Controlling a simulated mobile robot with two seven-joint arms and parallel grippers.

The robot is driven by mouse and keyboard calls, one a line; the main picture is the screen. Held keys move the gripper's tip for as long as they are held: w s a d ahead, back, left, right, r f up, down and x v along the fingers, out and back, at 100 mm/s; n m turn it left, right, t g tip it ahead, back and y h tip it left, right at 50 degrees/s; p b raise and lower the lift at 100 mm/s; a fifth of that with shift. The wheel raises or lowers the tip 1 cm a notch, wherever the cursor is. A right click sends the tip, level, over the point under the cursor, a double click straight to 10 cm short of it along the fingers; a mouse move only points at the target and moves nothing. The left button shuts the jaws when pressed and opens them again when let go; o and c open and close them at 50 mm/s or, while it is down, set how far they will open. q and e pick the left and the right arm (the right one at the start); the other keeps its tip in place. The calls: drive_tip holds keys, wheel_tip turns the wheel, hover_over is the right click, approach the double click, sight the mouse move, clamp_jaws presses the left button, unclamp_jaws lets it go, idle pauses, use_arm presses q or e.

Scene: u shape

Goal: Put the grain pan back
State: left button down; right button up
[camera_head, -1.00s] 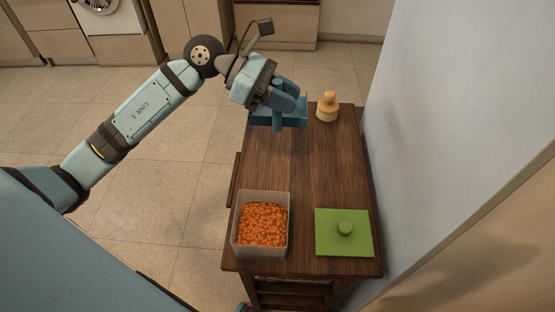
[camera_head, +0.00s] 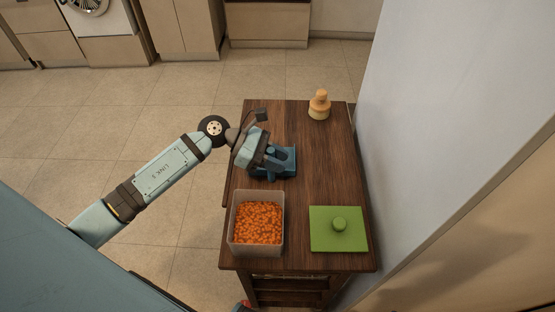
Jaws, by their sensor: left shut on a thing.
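The grain pan is a blue scoop-like pan (camera_head: 288,160) in the head view, over the middle of the wooden cabinet top. My left gripper (camera_head: 270,163) is shut on it, and the arm and gripper hide part of it. I cannot tell whether the pan touches the wood. A clear box of orange grains (camera_head: 257,222) stands nearer, just below the pan in the picture. A green square lid with a round knob (camera_head: 338,229) lies flat to the right of the box. My right gripper is not in view.
The wooden cabinet top (camera_head: 313,170) is bare between the pan and the wall. A yellow and cream knobbed object (camera_head: 319,105) stands at its far end. A white wall (camera_head: 400,130) runs along the right side. Tiled floor is open on the left.

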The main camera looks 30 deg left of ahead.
use_arm(q)
drive_tip(key=shift+f, duration=0.4)
drive_tip(key=shift+f, duration=0.15)
drive_tip(key=c, duration=0.9)
unclamp_jaws()
